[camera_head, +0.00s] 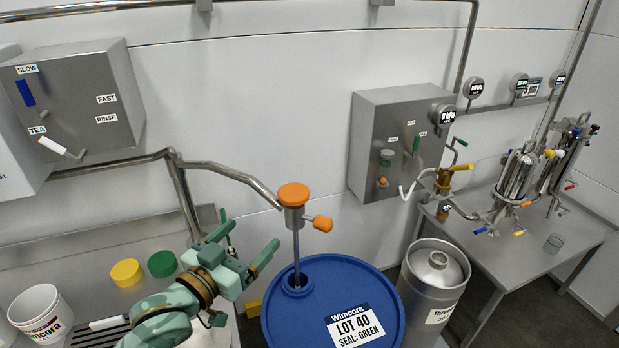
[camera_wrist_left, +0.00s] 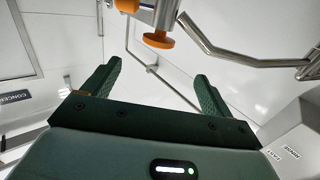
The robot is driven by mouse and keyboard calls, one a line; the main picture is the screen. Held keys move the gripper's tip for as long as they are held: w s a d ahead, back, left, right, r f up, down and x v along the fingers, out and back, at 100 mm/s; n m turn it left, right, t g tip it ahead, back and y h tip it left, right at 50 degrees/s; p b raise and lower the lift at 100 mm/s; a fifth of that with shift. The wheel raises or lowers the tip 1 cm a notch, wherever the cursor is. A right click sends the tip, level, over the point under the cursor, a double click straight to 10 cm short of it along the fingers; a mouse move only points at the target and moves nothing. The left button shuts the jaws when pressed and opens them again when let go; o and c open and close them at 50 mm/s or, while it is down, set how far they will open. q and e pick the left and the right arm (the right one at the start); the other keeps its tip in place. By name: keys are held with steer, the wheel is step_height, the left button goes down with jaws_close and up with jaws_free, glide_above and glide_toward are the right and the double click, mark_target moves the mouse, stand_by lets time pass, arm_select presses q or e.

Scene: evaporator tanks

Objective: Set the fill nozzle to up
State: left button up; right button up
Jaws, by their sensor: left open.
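The fill nozzle (camera_head: 294,215) is a metal head with an orange cap and an orange side knob (camera_head: 322,223). It sits at the end of a bent wall pipe. Its thin rod points down into the opening of the blue drum (camera_head: 350,275). In the left wrist view the nozzle head (camera_wrist_left: 170,14) and its orange knob (camera_wrist_left: 158,42) show ahead of the fingers. My left gripper (camera_head: 248,238) is open and empty, left of the nozzle rod and below the cap, apart from both. My right gripper is not in view.
The bent pipe (camera_head: 225,172) runs above my left gripper. A grey control box (camera_head: 95,105) hangs at left. Yellow (camera_head: 126,272) and green (camera_head: 162,263) caps and a white bucket (camera_head: 40,310) are at lower left. A metal canister (camera_head: 436,280) stands right of the drum.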

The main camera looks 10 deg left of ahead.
arm_select(q)
glide_toward(294, 191)
steer(key=b+x, duration=0.2)
steer(key=x, duration=0.7)
steer(key=shift+f+b, duration=0.15)
steer(key=shift+b, duration=0.25)
steer(key=shift+w+d, duration=0.15)
steer(key=shift+w, duration=0.3)
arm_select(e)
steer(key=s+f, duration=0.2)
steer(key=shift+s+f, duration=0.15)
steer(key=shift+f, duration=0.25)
arm_select(q)
steer(key=shift+c, duration=0.4)
